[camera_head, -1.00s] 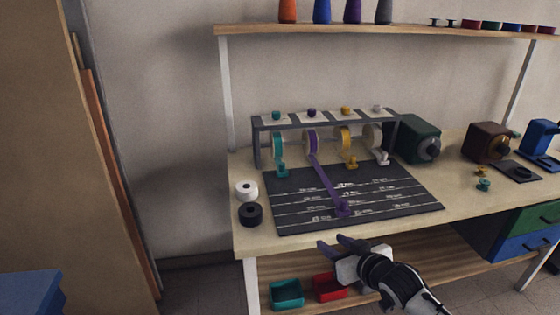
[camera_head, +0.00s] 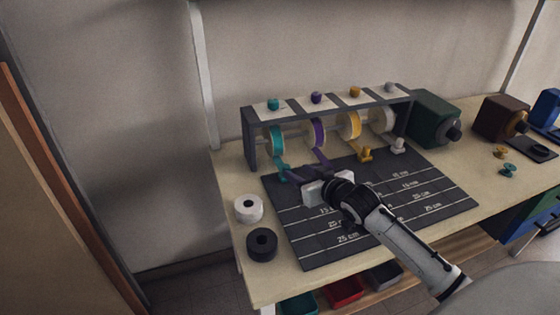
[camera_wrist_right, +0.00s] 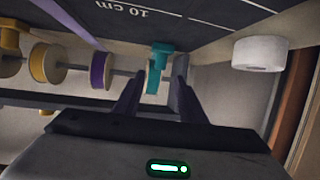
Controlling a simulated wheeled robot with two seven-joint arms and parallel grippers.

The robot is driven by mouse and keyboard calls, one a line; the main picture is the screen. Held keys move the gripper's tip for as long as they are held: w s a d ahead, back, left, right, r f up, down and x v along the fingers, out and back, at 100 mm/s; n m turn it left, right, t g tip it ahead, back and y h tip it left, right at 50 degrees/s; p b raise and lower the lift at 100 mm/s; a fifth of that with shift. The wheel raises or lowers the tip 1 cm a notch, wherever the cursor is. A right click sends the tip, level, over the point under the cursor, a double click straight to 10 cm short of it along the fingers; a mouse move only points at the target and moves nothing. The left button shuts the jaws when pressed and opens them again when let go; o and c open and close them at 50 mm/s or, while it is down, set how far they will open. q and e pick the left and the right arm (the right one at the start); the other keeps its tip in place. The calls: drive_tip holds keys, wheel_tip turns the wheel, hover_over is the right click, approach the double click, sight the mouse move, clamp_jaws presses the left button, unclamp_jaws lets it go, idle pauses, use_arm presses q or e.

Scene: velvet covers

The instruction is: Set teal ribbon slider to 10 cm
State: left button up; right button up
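The teal ribbon slider (camera_head: 283,173) is at the mat's back edge, just in front of the teal spool (camera_head: 277,139); the gripper partly hides it. In the wrist view the teal slider (camera_wrist_right: 160,54) shows at the open fingertips, roughly between them; I cannot tell if they touch it. My right gripper (camera_head: 296,175) reaches over the mat, fingers apart (camera_wrist_right: 158,75). The dark measuring mat (camera_head: 430,190) has lines with cm labels; a "10 cm" label (camera_wrist_right: 125,10) shows upside down in the wrist view. My left gripper is not in view.
The purple ribbon (camera_head: 320,157) runs out from its spool under my right gripper; its slider is hidden. Yellow (camera_head: 366,154) and white (camera_head: 398,146) sliders sit by their spools. A white roll (camera_head: 248,208) and a black roll (camera_head: 261,243) stand left of the mat.

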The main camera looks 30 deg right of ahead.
sight(288, 168)
drive_tip(key=x, duration=0.8)
drive_tip(key=shift+w+f+b, duration=0.2)
drive_tip(key=shift+w+b, duration=0.1)
drive_tip(key=shift+w, duration=0.05)
clamp_jaws()
